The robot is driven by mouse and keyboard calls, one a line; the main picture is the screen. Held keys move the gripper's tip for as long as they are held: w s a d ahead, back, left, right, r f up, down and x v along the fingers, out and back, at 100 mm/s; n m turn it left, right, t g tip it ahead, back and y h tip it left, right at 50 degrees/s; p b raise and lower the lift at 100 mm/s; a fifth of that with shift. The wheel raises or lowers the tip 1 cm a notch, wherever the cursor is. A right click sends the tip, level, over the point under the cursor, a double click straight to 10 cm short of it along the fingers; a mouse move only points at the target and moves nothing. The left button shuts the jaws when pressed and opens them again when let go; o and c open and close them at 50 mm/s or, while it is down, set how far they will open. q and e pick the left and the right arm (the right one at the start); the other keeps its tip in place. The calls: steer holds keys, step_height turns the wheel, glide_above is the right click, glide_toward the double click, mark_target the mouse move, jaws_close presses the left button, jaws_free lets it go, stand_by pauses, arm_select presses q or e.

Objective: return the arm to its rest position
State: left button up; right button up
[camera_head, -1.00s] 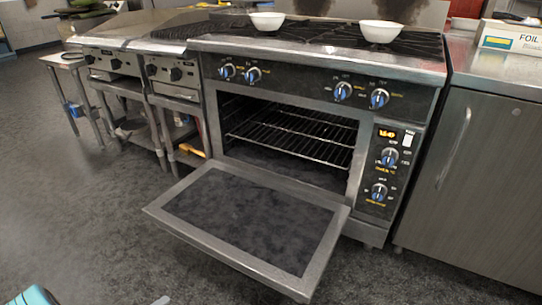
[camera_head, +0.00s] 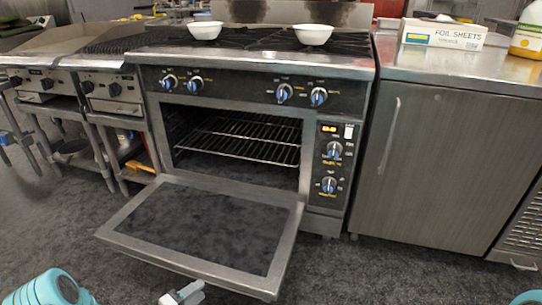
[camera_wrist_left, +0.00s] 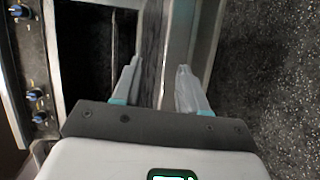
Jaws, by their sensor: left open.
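My left gripper (camera_head: 183,293) shows at the bottom edge of the head view, just in front of the open oven door. In the left wrist view my left gripper (camera_wrist_left: 158,88) has its two pale fingers apart, with nothing held between them. The oven door (camera_head: 195,228) is folded down flat, and its metal rim (camera_wrist_left: 178,45) runs behind the fingers in the wrist view. I cannot tell whether the fingers touch it. My left arm (camera_head: 48,288) shows as teal parts at bottom left. My right gripper is out of view.
The oven (camera_head: 240,135) stands open with an empty wire rack (camera_head: 240,138). Two white bowls, left (camera_head: 206,30) and right (camera_head: 312,34), sit on the stove top. A foil sheets box (camera_head: 443,33) lies on the counter (camera_head: 480,66).

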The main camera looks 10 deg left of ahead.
arm_select(q)
steer(key=s+d+m+g, duration=0.1)
steer(key=d+m+g, duration=0.35)
steer(key=d, duration=1.35)
steer(key=s+d+f+m+g+y, duration=0.1)
steer(key=s+f+m+g+y, duration=0.2)
steer(key=s, duration=0.7)
steer(key=s+f+m+g, duration=0.1)
steer(key=s+m+g, duration=0.2)
steer(key=s+g, duration=0.45)
step_height(320, 180, up, 33)
steer(key=s+d+t+p, duration=0.1)
steer(key=s+p, duration=0.1)
steer(key=p, duration=3.2)
steer(key=shift+s+d+m, duration=0.35)
steer(key=shift+s, duration=0.05)
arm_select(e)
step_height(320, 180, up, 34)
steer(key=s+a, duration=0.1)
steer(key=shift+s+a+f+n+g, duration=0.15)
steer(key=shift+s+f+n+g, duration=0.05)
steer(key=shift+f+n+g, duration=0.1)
arm_select(q)
steer(key=shift+r, duration=0.1)
